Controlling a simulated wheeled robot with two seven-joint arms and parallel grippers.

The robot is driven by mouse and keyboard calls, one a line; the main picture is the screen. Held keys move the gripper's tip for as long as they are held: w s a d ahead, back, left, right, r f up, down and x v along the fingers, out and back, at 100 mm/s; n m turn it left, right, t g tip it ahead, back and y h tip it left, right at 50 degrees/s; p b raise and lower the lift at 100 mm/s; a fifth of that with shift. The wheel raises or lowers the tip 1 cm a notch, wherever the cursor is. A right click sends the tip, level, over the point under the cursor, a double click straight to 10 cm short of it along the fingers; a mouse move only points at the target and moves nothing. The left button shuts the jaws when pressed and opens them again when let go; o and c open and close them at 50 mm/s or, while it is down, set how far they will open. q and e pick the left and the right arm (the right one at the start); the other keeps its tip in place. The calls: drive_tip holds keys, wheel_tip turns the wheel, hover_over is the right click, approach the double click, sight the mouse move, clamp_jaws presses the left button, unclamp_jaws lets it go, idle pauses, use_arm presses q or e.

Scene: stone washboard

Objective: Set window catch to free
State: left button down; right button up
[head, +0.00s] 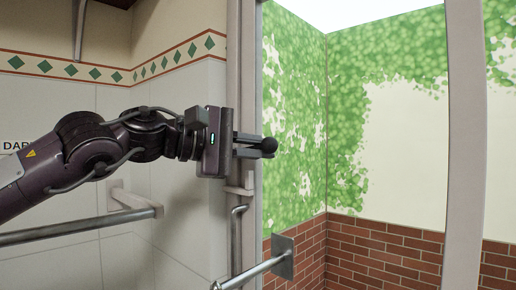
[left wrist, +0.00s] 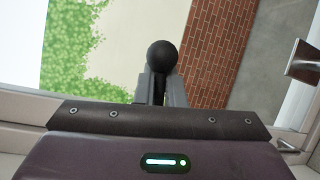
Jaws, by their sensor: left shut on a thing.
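The window catch shows as a dark round knob (head: 269,145) beside the pale window frame in the head view. Its stem is hidden between my fingers. My left gripper (head: 256,146) comes in from the left and is shut on the catch, with the ball sticking out just past the fingertips. In the left wrist view, the black ball (left wrist: 162,54) stands beyond the fingertips of my left gripper (left wrist: 161,86), one finger on each side below it. The catch's base and mounting are hidden. My right gripper is in neither view.
The pale window frame (head: 243,70) stands upright close to my left gripper. A metal hook (head: 237,225) hangs below it. A metal bar (head: 250,273) ends at a square plate (head: 283,257). A rail (head: 90,230) crosses the tiled wall at left. A pale post (head: 464,140) stands at right.

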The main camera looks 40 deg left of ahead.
use_arm(q)
drive_tip(key=shift+f, duration=0.1)
idle(0.3)
drive_tip(key=c, duration=1.5)
unclamp_jaws()
drive_tip(key=shift+s+d, duration=0.1)
drive_tip(key=shift+d, duration=0.05)
drive_tip(key=b+v, duration=0.4)
drive_tip(key=v, duration=0.3)
drive_tip(key=shift+s, duration=0.3)
